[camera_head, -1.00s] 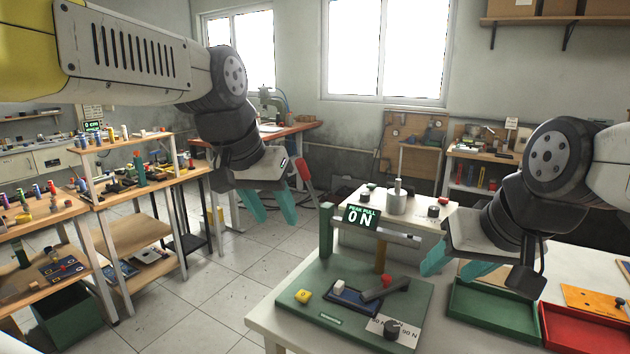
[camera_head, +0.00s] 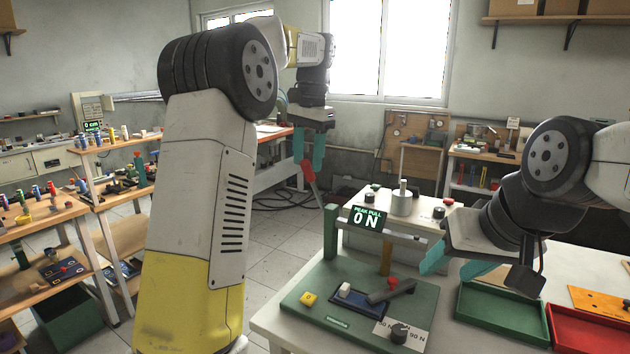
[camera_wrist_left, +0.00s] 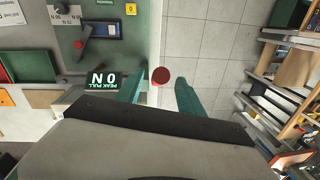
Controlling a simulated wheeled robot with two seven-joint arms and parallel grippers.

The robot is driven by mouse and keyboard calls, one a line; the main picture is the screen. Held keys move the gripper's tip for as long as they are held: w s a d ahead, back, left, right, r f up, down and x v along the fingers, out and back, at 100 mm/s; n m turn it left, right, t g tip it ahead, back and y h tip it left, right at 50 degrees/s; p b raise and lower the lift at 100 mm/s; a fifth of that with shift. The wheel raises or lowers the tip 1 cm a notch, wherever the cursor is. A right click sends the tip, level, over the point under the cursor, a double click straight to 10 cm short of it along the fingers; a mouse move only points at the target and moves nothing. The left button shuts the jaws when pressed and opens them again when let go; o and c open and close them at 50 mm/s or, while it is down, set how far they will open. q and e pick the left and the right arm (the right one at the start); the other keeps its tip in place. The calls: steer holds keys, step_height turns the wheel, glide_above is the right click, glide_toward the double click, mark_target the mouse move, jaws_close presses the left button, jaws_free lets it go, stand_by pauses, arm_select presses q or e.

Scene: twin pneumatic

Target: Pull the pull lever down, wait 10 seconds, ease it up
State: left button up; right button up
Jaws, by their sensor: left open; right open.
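The pull lever has a red grip (camera_head: 309,174) and slants up and left beside the green post (camera_head: 330,232) of the pull fixture. My left gripper (camera_head: 308,159) points down, open, with its teal fingertips at the top of this grip. In the left wrist view the grip's round red end (camera_wrist_left: 160,75) shows between the two spread fingers (camera_wrist_left: 162,88); I cannot tell whether they touch it. The display (camera_head: 366,218) reads PEAK PULL 0 N. My right gripper (camera_head: 452,269) is open and empty, right of the fixture.
The fixture's green base (camera_head: 300,318) carries a dark bar with a red knob (camera_head: 392,282), a yellow block (camera_head: 308,298) and a black knob (camera_head: 399,334). A green tray (camera_head: 500,338) and a red tray (camera_head: 585,345) lie at right. Loaded shelves stand at left.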

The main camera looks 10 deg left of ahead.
mark_target(307, 174)
arm_select(q)
steer(key=f, duration=0.6)
steer(key=shift+w+a, duration=0.15)
steer(key=shift+a, duration=0.1)
steer(key=shift+c, duration=0.5)
jaws_close()
stand_by(0.7)
